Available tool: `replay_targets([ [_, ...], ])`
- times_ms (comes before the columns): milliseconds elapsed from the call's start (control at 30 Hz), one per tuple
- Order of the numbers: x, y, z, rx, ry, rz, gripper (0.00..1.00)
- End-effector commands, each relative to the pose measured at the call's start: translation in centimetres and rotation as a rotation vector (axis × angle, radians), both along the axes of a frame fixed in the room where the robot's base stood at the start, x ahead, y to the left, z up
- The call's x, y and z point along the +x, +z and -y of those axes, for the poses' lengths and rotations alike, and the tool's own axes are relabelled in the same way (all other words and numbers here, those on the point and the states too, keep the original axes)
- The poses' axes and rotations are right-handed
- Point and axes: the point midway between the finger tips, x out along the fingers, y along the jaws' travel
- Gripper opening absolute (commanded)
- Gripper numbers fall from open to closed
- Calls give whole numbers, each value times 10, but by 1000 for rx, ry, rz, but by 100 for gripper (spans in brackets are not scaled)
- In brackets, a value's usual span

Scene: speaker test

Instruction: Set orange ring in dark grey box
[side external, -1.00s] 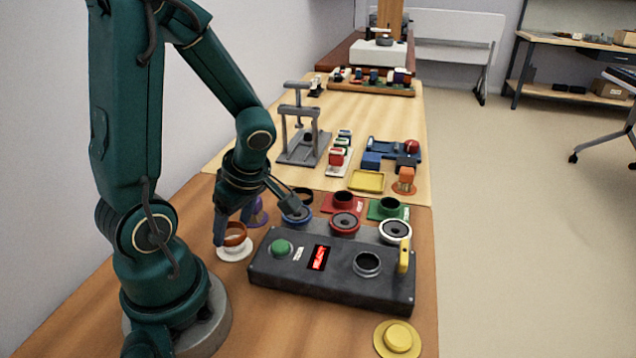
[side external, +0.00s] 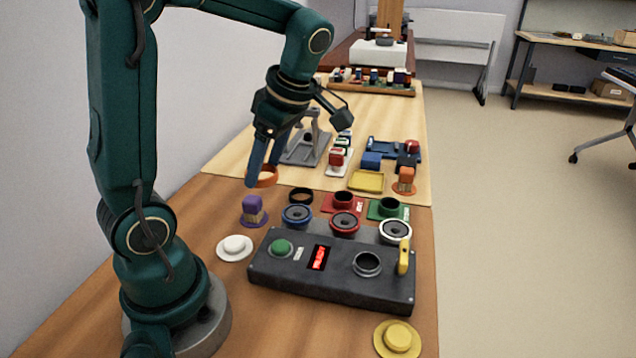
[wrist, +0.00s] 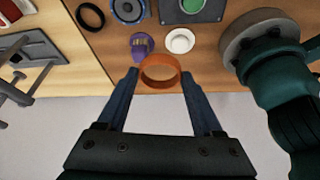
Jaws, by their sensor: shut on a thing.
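The orange ring (side external: 268,179) is held between the fingertips of my gripper (side external: 261,170), raised above the table behind the purple piece. In the wrist view the ring (wrist: 160,84) sits between the two blue fingers of my gripper (wrist: 160,74), its opening visible and empty. The dark grey box (side external: 335,284) stands on the table at the front, well apart from the ring. Its top has a green button, a lit red display, an open round socket and a yellow lever. A corner of the box (wrist: 213,12) shows at the top of the wrist view.
A white stepped disc (side external: 235,247) and a purple piece (side external: 253,210) stand left of the box. A black ring (side external: 301,195) and several round speakers are behind it. A grey press (side external: 306,150) stands farther back. A yellow disc (side external: 397,338) lies in front.

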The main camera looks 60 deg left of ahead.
Motion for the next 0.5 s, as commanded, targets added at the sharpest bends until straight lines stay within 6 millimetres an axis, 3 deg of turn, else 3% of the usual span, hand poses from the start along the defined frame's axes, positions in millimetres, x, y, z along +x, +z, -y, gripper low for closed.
replay_targets([
  [167,46,5,35,-1,-63,-2,19],
  [300,75,2,76,0,-137,-5,19],
  [500,97,-12,138,1,-277,-3,19],
])
